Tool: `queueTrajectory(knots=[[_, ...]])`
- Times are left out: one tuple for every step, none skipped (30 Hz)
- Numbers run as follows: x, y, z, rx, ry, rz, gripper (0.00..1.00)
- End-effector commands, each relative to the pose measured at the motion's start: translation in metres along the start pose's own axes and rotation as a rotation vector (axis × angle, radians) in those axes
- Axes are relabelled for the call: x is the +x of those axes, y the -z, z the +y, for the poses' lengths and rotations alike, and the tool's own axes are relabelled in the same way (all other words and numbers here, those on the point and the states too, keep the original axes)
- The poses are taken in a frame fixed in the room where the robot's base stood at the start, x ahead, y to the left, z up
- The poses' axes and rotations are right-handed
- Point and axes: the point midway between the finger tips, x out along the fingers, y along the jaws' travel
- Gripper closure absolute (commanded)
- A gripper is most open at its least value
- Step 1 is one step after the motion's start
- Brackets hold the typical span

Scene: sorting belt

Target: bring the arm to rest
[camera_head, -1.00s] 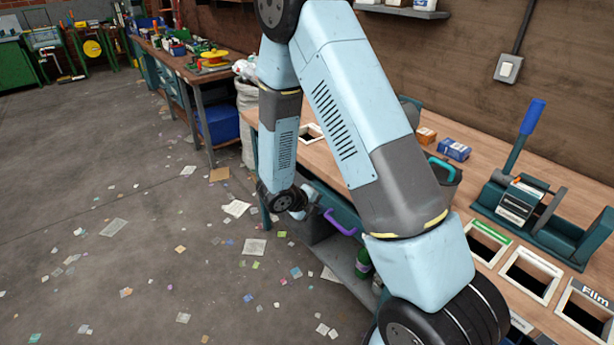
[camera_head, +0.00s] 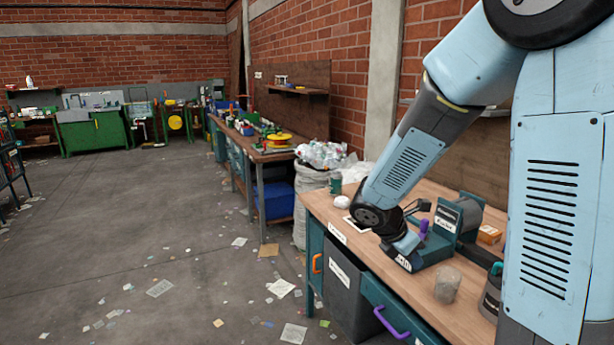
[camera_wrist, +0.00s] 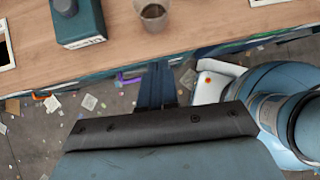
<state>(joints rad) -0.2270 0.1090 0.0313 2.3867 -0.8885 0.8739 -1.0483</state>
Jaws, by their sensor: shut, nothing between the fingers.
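My arm comes down from the top right of the head view, with its elbow raised and its forearm slanting down to the left. My gripper's light blue body (camera_head: 405,243) shows at the end of it, in front of the workbench (camera_head: 322,208). The fingertips are hard to make out there. In the wrist view my gripper (camera_wrist: 157,84) is shut and empty, its dark fingers together. They point toward the bench's front edge, with the floor behind them. Nothing is held.
A translucent cup (camera_head: 447,285) stands near the bench front; it also shows in the wrist view (camera_wrist: 152,16). A dark green device (camera_head: 456,222) stands on the bench. A purple drawer handle (camera_head: 391,323) sticks out below. Open floor (camera_head: 130,230) with scattered scraps lies left.

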Motion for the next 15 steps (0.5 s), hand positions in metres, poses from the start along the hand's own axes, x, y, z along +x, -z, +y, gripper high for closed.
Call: queueTrajectory(knots=[[-0.009,-0.008,-0.009,0.096,-0.007,0.019,1.00],[-0.014,-0.011,-0.014,0.154,-0.009,0.032,1.00],[-0.021,-0.014,-0.021,0.229,-0.012,0.049,1.00],[-0.025,-0.017,-0.026,0.286,-0.014,0.063,1.00],[-0.030,-0.019,-0.031,0.343,-0.014,0.077,1.00],[-0.036,-0.022,-0.038,0.418,-0.015,0.096,1.00],[-0.041,-0.024,-0.043,0.473,-0.017,0.110,1.00],[-0.045,-0.026,-0.048,0.529,-0.019,0.125,1.00],[-0.052,-0.028,-0.055,0.603,-0.020,0.146,1.00],[-0.056,-0.030,-0.060,0.658,-0.020,0.162,1.00],[-0.061,-0.031,-0.065,0.713,-0.021,0.178,1.00],[-0.067,-0.033,-0.071,0.786,-0.021,0.201,1.00],[-0.071,-0.034,-0.076,0.840,-0.022,0.218,1.00],[-0.076,-0.035,-0.081,0.893,-0.021,0.236,1.00],[-0.082,-0.036,-0.087,0.965,-0.020,0.261,1.00]])
